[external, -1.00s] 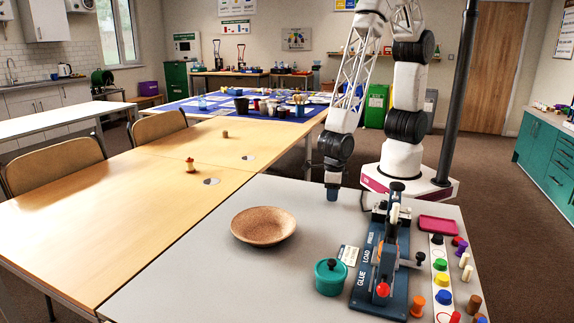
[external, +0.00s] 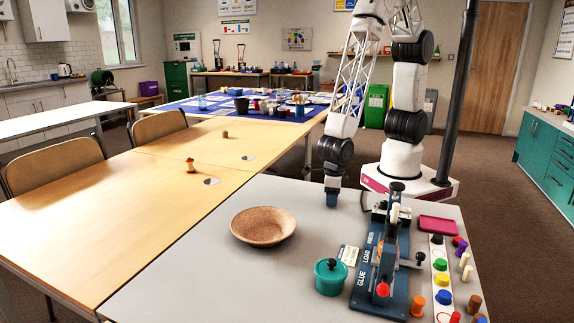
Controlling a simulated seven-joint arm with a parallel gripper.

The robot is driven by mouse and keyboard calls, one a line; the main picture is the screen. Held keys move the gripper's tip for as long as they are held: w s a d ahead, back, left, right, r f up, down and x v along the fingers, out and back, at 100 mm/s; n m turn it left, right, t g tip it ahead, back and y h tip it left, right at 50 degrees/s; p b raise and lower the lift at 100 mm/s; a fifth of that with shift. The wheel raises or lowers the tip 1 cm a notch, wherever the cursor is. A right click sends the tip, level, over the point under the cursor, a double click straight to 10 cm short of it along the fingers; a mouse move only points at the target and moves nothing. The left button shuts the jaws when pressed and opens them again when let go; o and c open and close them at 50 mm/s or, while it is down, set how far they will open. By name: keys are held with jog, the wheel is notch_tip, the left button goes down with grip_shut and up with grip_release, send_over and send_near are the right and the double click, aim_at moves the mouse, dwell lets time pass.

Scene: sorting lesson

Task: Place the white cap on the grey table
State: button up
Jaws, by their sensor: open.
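The grey table (external: 190,277) fills the front of the external view. My gripper (external: 332,201) points down over its far part, left of the blue press, with nothing visible in it. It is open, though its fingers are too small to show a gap. I cannot pick out a white cap for sure. A white strip (external: 440,265) at the right bears a row of coloured caps, among them black, green, yellow and blue. Two cream pegs (external: 467,273) stand beside the strip. A cream piece (external: 395,213) shows at the upper part of the press.
The blue press (external: 368,293) stands right of centre, with a teal lidded pot (external: 330,277) to its left. A brown bowl (external: 263,226) sits farther left. A magenta tray (external: 437,223) lies behind the strip. The table's front left is bare.

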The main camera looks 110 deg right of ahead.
notch_tip(320, 180, up, 12)
jog(key=shift+r, duration=0.15)
dwell(1.0)
jog(key=shift+r, duration=0.1)
dwell(0.6)
jog(key=s+d+r+m+t, duration=0.1)
jog(key=s+d+r+m, duration=0.3)
jog(key=d+r+m, duration=0.3)
jog(key=s+d+r+m, duration=0.3)
jog(key=d+r+m, duration=0.1)
jog(key=r+m, duration=0.5)
jog(key=s+d+r+m, duration=0.3)
jog(key=s+r+m, duration=0.2)
jog(key=s+m, duration=0.1)
jog(key=s+d+r+m+t, duration=0.1)
jog(key=s+d+r+m, duration=0.3)
jog(key=s+m, duration=0.2)
jog(key=shift+s+d+r+m+t, duration=0.25)
jog(key=shift+s+r+m+t, duration=0.1)
jog(key=shift+m, duration=0.15)
